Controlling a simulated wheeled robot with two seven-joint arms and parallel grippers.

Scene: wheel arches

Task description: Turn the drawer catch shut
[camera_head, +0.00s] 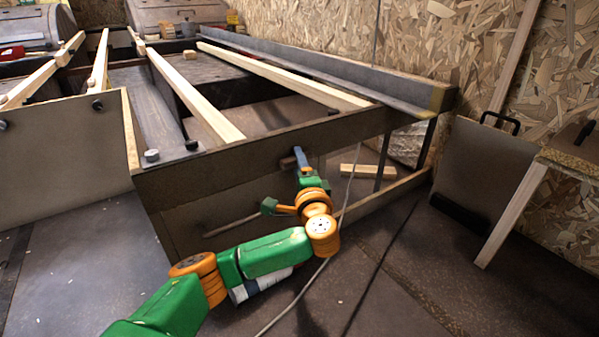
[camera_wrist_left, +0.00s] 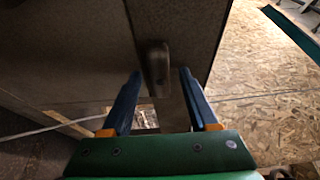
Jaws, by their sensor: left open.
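The drawer catch (camera_wrist_left: 156,62) is a small, dark, rounded bar on a brown-grey panel (camera_wrist_left: 85,35). In the left wrist view it points roughly up and down. My left gripper (camera_wrist_left: 160,74) is open, with one blue finger on each side of the catch's lower end. I cannot tell whether either finger touches it. In the head view my left gripper (camera_head: 299,155) is at the front panel (camera_head: 230,165) of the bench, just under its top edge. A small brown piece, likely the catch, shows beside the fingers there. My right gripper is not in view.
A thin cable (camera_head: 352,165) hangs down past my left wrist to the floor. Pale timber strips (camera_head: 190,95) lie across the bench top. A grey panel (camera_head: 485,165) leans at the right, beside a wooden-legged table (camera_head: 512,213). The floor in front is mostly clear.

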